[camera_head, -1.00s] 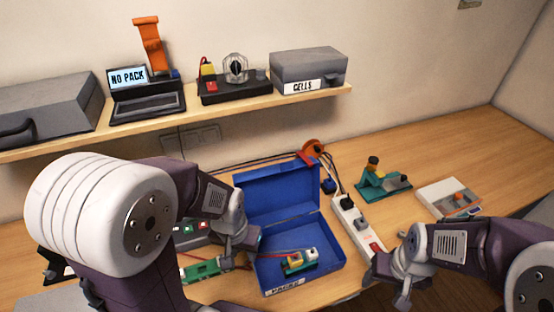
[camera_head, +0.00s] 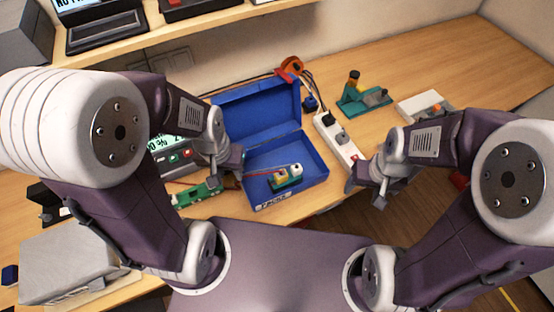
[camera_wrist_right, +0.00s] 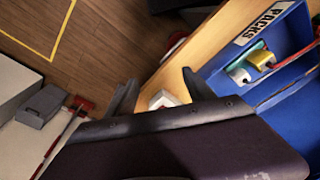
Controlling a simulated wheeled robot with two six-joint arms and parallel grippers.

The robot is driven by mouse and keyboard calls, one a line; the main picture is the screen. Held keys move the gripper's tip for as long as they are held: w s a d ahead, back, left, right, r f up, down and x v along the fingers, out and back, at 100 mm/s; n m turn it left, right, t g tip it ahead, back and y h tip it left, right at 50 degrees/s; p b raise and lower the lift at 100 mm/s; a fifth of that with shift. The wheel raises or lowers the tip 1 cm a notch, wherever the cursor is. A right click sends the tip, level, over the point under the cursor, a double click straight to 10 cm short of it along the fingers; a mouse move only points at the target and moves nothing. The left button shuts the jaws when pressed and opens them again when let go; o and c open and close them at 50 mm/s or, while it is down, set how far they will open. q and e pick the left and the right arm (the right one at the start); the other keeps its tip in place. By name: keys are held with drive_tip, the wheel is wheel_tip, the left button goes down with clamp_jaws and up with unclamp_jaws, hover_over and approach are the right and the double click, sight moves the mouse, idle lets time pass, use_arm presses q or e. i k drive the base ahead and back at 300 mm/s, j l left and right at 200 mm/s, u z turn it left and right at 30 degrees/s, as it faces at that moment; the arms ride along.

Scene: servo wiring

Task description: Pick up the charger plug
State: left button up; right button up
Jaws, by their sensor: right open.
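A white power strip (camera_head: 325,125) lies right of the blue box, with dark plugs (camera_head: 342,137) in it and a red switch at its near end. I cannot tell for sure which plug is the charger plug. My right gripper (camera_head: 352,184) is just in front of the strip's near end. In the right wrist view its fingers (camera_wrist_right: 160,77) are apart, with a small white item (camera_wrist_right: 163,98) seen between them, not held. My left gripper (camera_head: 238,168) is at the blue box's left side; its fingertips are too small to read.
The open blue box (camera_head: 262,150) holds a small green-based part (camera_head: 286,179). A green board (camera_head: 196,193) lies left of it. The far right table is clear.

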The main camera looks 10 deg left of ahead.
sight(279, 178)
drive_tip(key=l+u, duration=0.2)
drive_tip(key=u, duration=0.2)
drive_tip(key=l+u, duration=0.2)
drive_tip(key=u, duration=0.25)
drive_tip(key=l+u, duration=0.2)
drive_tip(key=u, duration=0.2)
drive_tip(key=l+u, duration=0.2)
drive_tip(key=u, duration=0.2)
